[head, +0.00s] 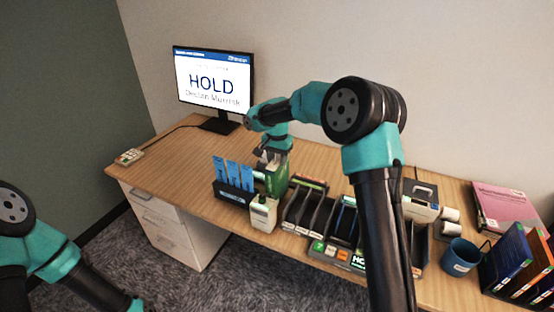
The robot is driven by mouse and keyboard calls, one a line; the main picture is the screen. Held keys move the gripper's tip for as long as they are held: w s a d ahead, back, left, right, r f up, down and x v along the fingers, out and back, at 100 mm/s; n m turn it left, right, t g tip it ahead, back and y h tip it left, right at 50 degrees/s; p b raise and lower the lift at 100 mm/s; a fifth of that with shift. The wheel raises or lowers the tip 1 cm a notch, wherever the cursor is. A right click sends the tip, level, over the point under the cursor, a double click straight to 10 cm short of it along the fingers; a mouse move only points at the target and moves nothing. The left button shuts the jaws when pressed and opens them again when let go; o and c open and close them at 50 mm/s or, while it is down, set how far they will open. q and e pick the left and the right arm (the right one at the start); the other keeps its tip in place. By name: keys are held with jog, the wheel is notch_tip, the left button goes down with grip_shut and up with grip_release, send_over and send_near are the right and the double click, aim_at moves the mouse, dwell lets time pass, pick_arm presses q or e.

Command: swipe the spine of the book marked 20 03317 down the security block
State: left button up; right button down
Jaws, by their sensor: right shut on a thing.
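My right gripper (269,156) reaches down from the right arm, above the desk's middle. It is shut on a green book (277,180), which is upright below it. The number on the book is too small to read. The arm and gripper hide part of the book's top. I cannot pick out the security block with certainty; a small grey-and-white piece shows just left of the book. My left arm is at the lower left, and its gripper is out of the picture.
The monitor (212,82) reads HOLD. A black holder with blue slips (232,193) and a pale handheld device (263,213) stand near the front edge. Sorting racks (305,205), a blue mug (460,257) and upright books (515,262) are to the right. The left desktop is mostly clear.

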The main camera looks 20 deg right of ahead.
jog(key=shift+r, duration=5.95)
